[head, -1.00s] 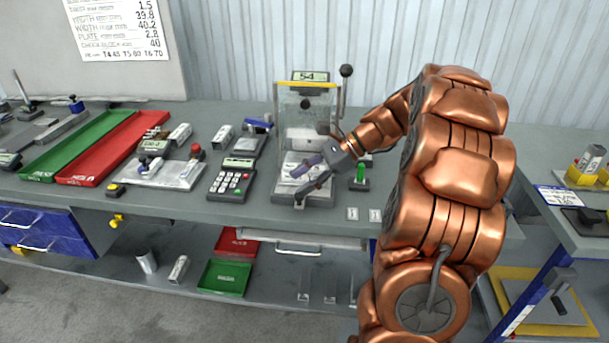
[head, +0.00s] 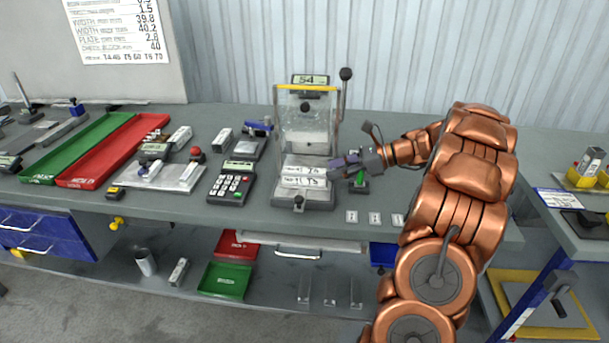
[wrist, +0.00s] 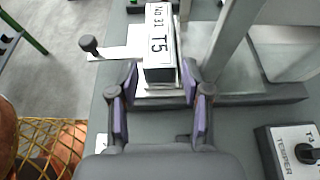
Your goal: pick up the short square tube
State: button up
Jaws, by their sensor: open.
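A short square-sided piece, apparently the short square tube (wrist: 158,45), lies in the testing fixture with a white label reading "No 31 T5" on top. In the head view its label (head: 303,182) shows at the foot of the clear-shielded machine. My gripper (head: 334,165) is at the right side of that machine, pointing left. In the wrist view my gripper (wrist: 159,84) is open. Its purple-padded fingers are on either side of the piece's near end, with a gap on both sides. I cannot tell whether they are at its height.
The machine's upright (wrist: 233,40) stands close to the right finger in the wrist view. A keypad (head: 231,184), a red tray (head: 100,165) and a green tray (head: 62,155) lie to the left. Small labelled plates (head: 375,218) lie along the front edge.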

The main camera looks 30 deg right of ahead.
aim_at(322, 171)
jog(key=shift+x, duration=1.85)
jog(key=shift+r, duration=0.1)
jog(key=shift+c, duration=0.3)
jog(key=c, duration=0.8)
